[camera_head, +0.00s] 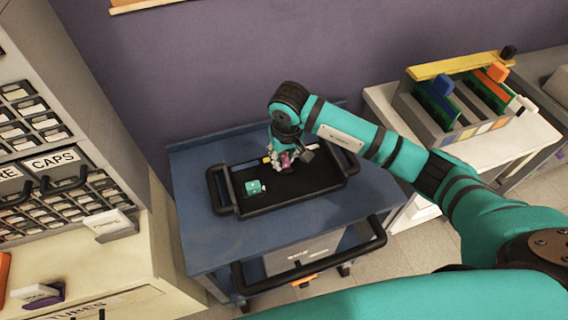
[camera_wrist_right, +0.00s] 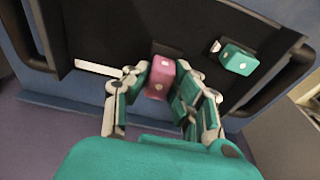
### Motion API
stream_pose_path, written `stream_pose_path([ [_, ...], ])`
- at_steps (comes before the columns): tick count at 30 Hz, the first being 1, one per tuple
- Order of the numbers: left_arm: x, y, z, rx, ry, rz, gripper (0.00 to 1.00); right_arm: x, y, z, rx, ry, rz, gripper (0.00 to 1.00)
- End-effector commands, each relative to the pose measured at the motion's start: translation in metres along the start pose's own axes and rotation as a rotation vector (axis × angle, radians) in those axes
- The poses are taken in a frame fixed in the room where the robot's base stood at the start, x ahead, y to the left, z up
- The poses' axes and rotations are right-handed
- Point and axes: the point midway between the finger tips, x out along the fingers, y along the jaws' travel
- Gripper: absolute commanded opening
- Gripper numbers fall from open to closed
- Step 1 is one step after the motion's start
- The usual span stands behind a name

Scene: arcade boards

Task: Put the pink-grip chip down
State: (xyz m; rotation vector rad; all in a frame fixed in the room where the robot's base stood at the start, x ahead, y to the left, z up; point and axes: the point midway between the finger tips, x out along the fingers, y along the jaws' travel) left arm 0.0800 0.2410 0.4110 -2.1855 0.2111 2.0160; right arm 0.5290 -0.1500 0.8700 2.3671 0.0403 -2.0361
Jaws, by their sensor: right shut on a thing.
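The pink-grip chip (camera_wrist_right: 160,78) is between the fingers of my right gripper (camera_wrist_right: 163,85), low over the black tray. In the head view my right gripper (camera_head: 284,160) is over the middle of the black tray (camera_head: 318,188), and a bit of pink (camera_head: 285,159) shows between its fingers. The gripper is shut on the pink grip. I cannot tell whether the chip touches the tray floor. My left gripper is not in view.
A teal-grip chip (camera_head: 253,187) lies in the tray, left of the gripper; it also shows in the wrist view (camera_wrist_right: 238,60). The tray sits on a blue cart (camera_head: 212,245). A rack (camera_head: 436,118) with upright boards stands on the right table. Drawers (camera_head: 35,165) stand at left.

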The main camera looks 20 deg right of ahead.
Motion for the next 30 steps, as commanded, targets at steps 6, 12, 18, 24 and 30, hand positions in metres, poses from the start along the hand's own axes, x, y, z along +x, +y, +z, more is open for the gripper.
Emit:
stream_pose_path([
  [6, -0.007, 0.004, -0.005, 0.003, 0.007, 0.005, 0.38, 0.027, -0.001, 0.006, 0.002, -0.005, -0.001, 0.0],
  [12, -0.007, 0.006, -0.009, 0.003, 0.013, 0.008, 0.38, 0.036, 0.0, 0.006, -0.001, 0.001, 0.0, 0.0],
  [18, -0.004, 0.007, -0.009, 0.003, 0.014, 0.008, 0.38, 0.04, 0.0, 0.006, -0.001, 0.001, 0.001, 0.0],
  [24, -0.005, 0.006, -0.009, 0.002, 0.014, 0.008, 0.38, 0.038, 0.0, 0.006, 0.0, 0.0, 0.001, 0.46],
  [30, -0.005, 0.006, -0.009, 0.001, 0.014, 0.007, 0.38, 0.038, 0.0, 0.006, 0.0, 0.0, 0.001, 0.46],
])
